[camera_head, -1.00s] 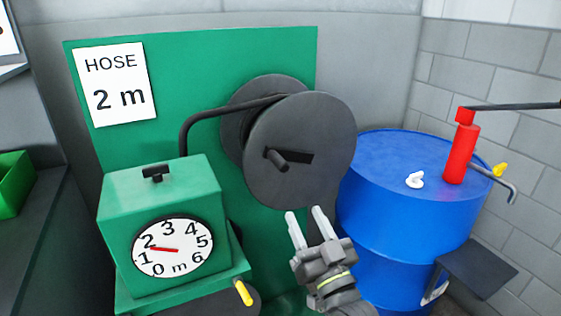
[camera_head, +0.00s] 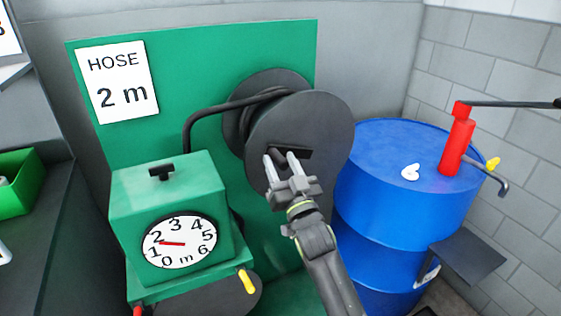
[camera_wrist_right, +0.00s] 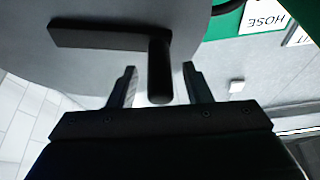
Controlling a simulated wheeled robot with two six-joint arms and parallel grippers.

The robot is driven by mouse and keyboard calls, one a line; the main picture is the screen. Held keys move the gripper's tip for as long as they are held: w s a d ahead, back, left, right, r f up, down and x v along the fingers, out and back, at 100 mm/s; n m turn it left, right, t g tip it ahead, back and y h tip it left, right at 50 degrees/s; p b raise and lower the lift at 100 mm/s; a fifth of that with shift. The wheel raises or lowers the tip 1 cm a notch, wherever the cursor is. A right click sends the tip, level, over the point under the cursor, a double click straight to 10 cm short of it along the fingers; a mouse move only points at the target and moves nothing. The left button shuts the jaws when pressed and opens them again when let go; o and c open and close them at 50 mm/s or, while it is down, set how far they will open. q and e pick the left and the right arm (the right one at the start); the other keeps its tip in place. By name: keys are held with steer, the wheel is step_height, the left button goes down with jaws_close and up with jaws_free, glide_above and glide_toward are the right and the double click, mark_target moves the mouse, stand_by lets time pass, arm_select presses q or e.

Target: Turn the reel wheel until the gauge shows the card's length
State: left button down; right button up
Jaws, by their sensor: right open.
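The dark grey reel wheel (camera_head: 325,118) stands in front of the green panel. Its black handle peg (camera_wrist_right: 160,85) sticks out from a black bar on the face. My right gripper (camera_head: 280,157) is open, with its fingers on either side of the peg in the right wrist view; the peg is partly hidden by the fingers in the head view. The white gauge (camera_head: 180,257) on the green box reads 0 to 6 m; its red needle points between 1 and 2, nearer 2. The card (camera_head: 117,82) says HOSE 2 m. My left gripper is not in view.
A black hose (camera_head: 205,108) runs from the reel down to the green box (camera_head: 140,195). A blue drum (camera_head: 385,160) with a red pump (camera_head: 457,145) stands close to the right of the wheel. A yellow-handled part (camera_head: 246,281) sits below the box.

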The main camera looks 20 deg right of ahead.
steer(key=shift+w+r, duration=0.15)
steer(key=shift+w, duration=0.2)
